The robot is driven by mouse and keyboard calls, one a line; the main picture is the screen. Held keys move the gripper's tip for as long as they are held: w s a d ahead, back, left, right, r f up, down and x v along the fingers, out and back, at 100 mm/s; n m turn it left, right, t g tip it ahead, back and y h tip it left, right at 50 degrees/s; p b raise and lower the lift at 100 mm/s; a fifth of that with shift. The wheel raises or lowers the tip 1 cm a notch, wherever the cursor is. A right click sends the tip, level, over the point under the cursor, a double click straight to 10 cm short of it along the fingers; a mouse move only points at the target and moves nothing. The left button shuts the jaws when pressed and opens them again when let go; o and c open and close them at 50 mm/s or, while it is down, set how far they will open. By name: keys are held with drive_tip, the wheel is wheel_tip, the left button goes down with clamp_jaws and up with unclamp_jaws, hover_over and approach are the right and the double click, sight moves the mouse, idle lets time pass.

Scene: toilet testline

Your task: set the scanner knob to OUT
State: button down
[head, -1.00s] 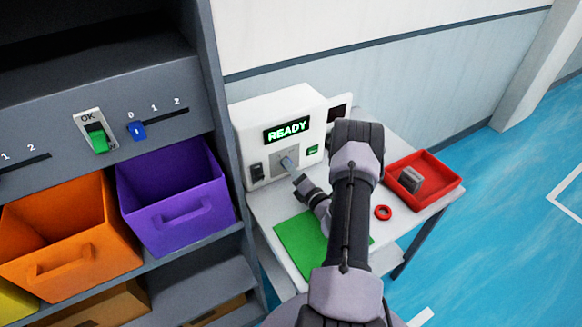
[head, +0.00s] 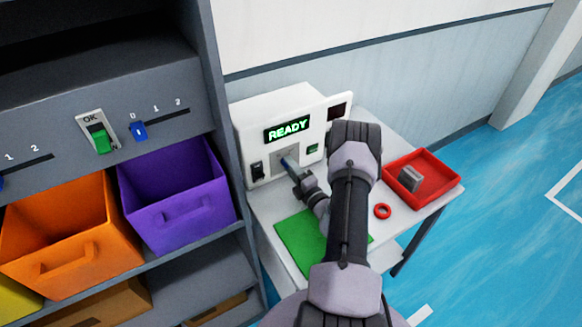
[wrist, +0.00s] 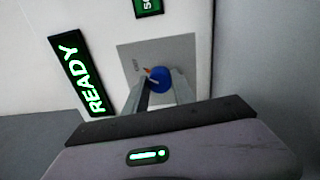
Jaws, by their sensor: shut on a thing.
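The white scanner (head: 262,128) stands on the table by the wall, its green display reading READY. Its blue knob (wrist: 160,80) sits on a grey plate (wrist: 183,57) on the front; the wrist view shows it between my two fingers. My gripper (head: 290,166) is at the front of the scanner and shut on the knob; it also shows in the wrist view (wrist: 161,92). A small reddish mark shows by the knob's rim. The lettering on the plate is too small to read, and the fingers hide part of the knob.
A green mat (head: 296,243) lies on the table before the scanner. A red ring (head: 382,211) and a red tray (head: 437,187) with a grey block (head: 410,179) are to the right. A shelf with an orange bin (head: 60,240) and a purple bin (head: 180,195) stands left.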

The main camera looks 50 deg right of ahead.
drive_tip(key=c, duration=1)
unclamp_jaws()
drive_tip(key=shift+c, duration=0.2)
drive_tip(key=p+v, duration=0.2)
drive_tip(key=v, duration=1.5)
drive_tip(key=shift+s+p, duration=0.25)
drive_tip(key=shift+p, duration=0.15)
